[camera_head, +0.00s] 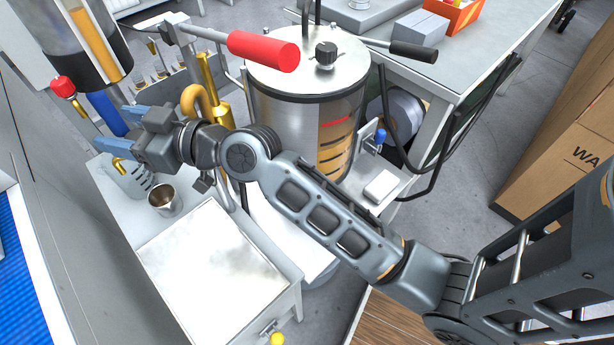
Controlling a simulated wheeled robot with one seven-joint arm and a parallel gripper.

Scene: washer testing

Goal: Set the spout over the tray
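A curved gold pipe (188,96), which looks like the spout, bends over near the top of a gold cylinder, just right of my gripper. A flat, pale metal tray surface (212,262) lies at the lower middle, on a white stand. My gripper (102,127) is at the left, pointing left, with its two blue-grey fingers apart. A blue cylinder (104,108) shows beside and partly behind the fingers; I cannot tell whether they touch it. A small gold piece (119,164) shows by a clear beaker below the gripper, mostly hidden.
A metal cup (164,200) and a clear beaker (128,180) stand below my gripper. A large steel-lidded tank (308,70) with a red handle (264,50) stands behind my arm. A cardboard box (565,150) is at right. Open floor shows between.

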